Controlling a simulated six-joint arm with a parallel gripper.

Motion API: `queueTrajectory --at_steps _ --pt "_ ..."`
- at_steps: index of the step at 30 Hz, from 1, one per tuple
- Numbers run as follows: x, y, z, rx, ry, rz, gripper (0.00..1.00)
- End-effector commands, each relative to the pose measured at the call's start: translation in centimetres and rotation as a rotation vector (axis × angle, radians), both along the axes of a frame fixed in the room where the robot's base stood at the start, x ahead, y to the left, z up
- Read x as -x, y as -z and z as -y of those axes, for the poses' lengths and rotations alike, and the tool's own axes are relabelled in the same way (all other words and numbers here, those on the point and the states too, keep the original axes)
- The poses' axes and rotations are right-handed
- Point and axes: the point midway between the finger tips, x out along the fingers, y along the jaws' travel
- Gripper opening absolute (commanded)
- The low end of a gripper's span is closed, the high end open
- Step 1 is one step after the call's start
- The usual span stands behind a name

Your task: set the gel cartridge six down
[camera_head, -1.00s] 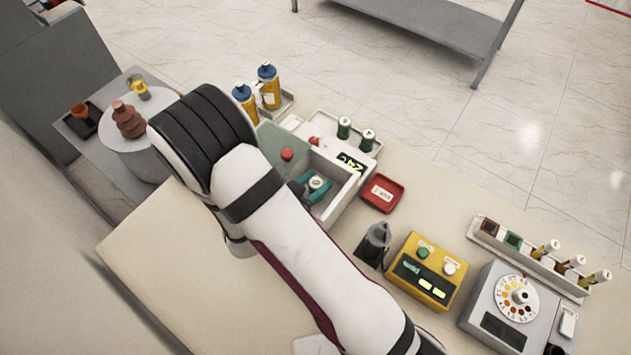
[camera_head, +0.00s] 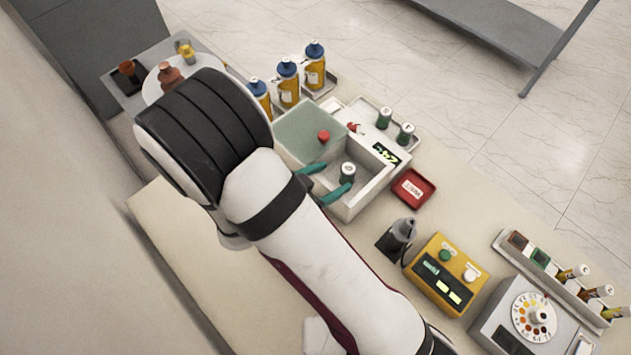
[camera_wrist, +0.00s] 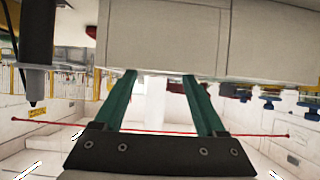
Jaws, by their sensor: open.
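In the wrist view my gripper (camera_wrist: 162,76) is also open and empty, facing a pale box wall (camera_wrist: 200,40); no cartridge shows there.
A greenish lid (camera_head: 308,130) with a red knob (camera_head: 323,136) lies left of the compartment. Blue-capped bottles (camera_head: 288,82) stand behind it. A red tray (camera_head: 413,188), a dark holder (camera_head: 400,236) and a yellow device (camera_head: 447,272) are to the right. The table's front left is clear.

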Motion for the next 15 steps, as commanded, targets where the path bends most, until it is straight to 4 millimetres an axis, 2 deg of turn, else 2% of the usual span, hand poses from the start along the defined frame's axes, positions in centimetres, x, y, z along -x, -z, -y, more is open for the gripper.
queueTrajectory --at_steps 7,15 --pt "2.5 -2.1 -2.6 -0.001 -0.002 0.002 0.73" --pt "3.0 -2.6 -3.3 -0.021 -0.002 0.001 0.73"
